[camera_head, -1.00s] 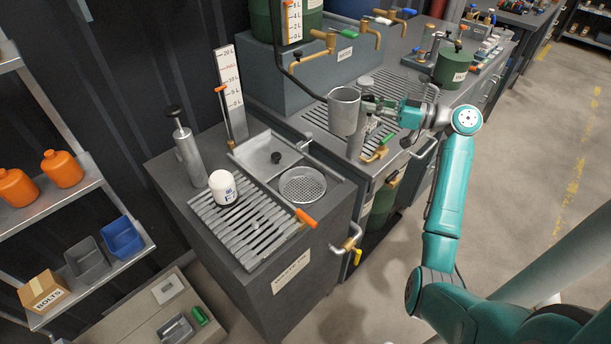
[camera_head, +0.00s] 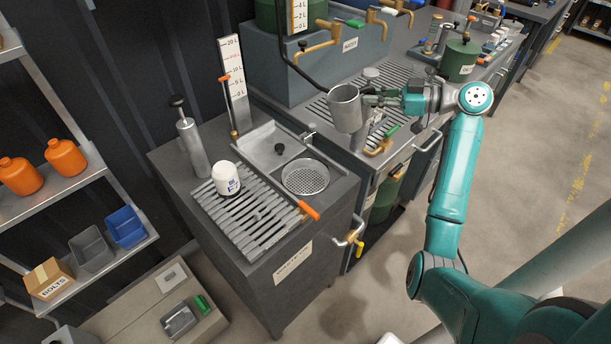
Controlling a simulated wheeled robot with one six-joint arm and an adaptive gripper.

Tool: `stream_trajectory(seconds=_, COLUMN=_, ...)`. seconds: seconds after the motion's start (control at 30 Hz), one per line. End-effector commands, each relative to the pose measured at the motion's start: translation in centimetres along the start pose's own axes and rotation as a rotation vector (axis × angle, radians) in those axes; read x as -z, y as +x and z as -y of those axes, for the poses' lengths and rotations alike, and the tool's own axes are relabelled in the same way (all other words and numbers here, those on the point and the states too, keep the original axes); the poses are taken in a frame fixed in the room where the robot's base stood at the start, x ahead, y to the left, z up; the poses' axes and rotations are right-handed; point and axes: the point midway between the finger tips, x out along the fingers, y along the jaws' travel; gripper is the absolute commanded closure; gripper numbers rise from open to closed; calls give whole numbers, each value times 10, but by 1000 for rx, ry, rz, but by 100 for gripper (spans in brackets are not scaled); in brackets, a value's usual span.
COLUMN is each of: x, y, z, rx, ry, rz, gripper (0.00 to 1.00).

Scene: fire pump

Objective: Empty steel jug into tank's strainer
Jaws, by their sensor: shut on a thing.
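The steel jug (camera_head: 345,108) is a grey metal cylinder, held up in the air with its open mouth upward and only slightly tilted. My gripper (camera_head: 374,98) comes from the right and is shut on the jug's right side. The fingers are small in this view and the exact grip is hard to make out. The tank's strainer (camera_head: 305,177) is a round perforated disc set in the top of the dark tank cabinet (camera_head: 328,213). It lies below and left of the jug, and nothing covers it.
A slatted rack (camera_head: 245,212) with a white canister (camera_head: 226,178) is left of the strainer. An orange-handled lever (camera_head: 308,210) sits near the front edge. A hand pump (camera_head: 191,140) and level gauge (camera_head: 232,85) stand behind. Brass taps (camera_head: 318,50) project at the back.

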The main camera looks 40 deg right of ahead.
Motion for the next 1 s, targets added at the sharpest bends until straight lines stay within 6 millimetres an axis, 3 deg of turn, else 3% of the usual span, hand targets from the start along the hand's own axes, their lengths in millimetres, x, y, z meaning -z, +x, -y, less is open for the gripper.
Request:
stream_trajectory(seconds=0.17, x=4, y=9, z=6, rx=0, ry=-70, rz=95, gripper=100)
stream_trajectory(seconds=0.3, x=-46, y=25, z=17, rx=2, ry=-93, rz=150, gripper=100)
stream_trajectory(seconds=0.5, x=-105, y=46, z=32, rx=4, ry=-153, rz=229, gripper=100)
stream_trajectory(seconds=0.67, x=-77, y=59, z=39, rx=3, ry=-250, rz=357, gripper=100)
stream_trajectory(seconds=1.0, x=-75, y=68, z=46, rx=4, ry=-347, rz=511, gripper=100)
